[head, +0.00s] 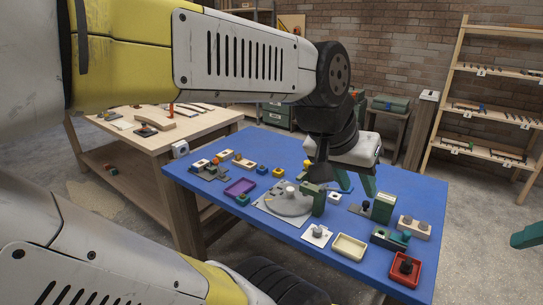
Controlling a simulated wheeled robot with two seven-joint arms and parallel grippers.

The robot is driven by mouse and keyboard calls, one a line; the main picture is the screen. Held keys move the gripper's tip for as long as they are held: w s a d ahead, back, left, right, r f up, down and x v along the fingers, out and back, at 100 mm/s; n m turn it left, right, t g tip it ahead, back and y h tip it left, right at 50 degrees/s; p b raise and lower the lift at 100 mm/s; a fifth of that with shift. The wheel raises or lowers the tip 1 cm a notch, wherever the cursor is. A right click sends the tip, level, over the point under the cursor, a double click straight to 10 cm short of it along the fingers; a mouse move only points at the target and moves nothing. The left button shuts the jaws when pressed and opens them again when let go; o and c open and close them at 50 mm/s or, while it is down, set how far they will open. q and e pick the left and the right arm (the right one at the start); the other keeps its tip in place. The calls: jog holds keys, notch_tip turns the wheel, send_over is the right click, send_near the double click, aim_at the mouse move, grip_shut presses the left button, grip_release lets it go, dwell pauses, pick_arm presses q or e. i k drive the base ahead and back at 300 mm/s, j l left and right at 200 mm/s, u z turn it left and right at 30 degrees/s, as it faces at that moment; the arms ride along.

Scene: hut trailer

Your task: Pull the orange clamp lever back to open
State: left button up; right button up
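The orange clamp lever is hard to make out. A small orange piece (216,160) shows on a grey-green fixture at the left end of the blue table top (300,237), and a yellow-orange piece (307,164) shows just left of my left wrist. I cannot tell which is the lever. My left gripper (342,190) hangs over the middle of the table with its green fingers spread apart and nothing seen between them. Its arm and wrist hide part of the table behind. One green finger (526,237) at the right edge appears to be my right gripper, mostly out of frame.
A grey round plate fixture (286,203) lies by the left gripper. A purple tray (240,187), a cream tray (349,246) and a red tray (405,269) sit on the table, with several small blocks. A wooden workbench (160,143) stands left, shelves (490,100) right.

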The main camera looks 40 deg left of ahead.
aim_at(216, 161)
jog(key=u, duration=1.85)
jog(key=i+u, duration=0.35)
jog(key=u, duration=0.15)
jog(key=i+l+u, duration=0.1)
jog(key=i+u, duration=0.4)
jog(key=k, duration=0.1)
